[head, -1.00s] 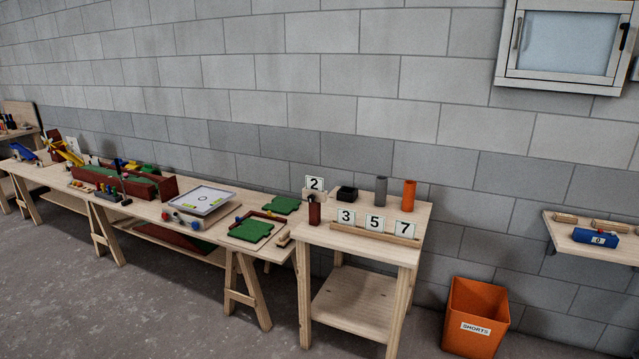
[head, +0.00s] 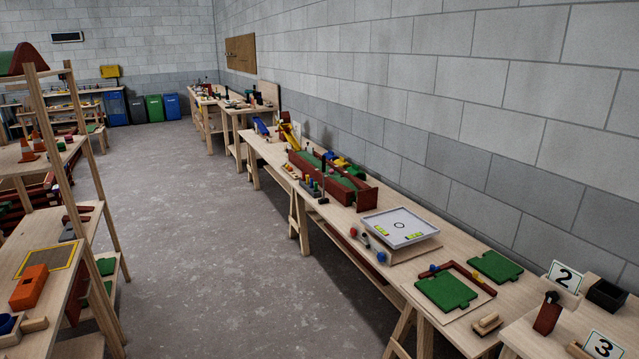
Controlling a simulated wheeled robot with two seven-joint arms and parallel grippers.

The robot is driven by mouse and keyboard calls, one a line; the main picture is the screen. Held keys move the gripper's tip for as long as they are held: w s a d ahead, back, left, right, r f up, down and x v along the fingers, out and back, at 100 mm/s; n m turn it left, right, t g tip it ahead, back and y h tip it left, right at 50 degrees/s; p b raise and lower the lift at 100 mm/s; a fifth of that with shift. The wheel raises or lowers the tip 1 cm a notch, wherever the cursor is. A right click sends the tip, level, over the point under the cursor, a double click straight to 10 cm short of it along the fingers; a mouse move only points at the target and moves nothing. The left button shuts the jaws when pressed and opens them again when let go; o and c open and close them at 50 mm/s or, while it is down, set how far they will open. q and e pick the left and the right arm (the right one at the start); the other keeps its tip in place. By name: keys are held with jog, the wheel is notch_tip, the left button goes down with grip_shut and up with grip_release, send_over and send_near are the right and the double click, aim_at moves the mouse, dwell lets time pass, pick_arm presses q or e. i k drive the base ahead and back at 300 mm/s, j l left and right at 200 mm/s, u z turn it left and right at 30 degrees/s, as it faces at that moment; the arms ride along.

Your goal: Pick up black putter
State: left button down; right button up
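A thin black upright shaft with a dark foot, which looks like the black putter (head: 323,182), stands at the front edge of the long wooden table along the right wall. It is small at this distance, so its exact shape is hard to tell. It is just in front of a long red-brown box with a green lane (head: 336,181). Small coloured pegs in a dark block (head: 310,185) are to its left. Neither of my grippers is in view.
The long table also bears a white tilted board (head: 400,227) and green puzzle-like plates (head: 445,291). A wooden shelf unit with an orange block (head: 29,287) stands at left. Grey floor (head: 200,240) lies open between them.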

aim_at(325, 201)
jog(key=i+j+u, duration=0.35)
jog(key=i, duration=0.25)
jog(key=i+u, duration=0.35)
jog(key=i, duration=0.25)
jog(key=i+l+u, duration=0.15)
jog(key=i+u, duration=0.2)
jog(key=i, duration=0.3)
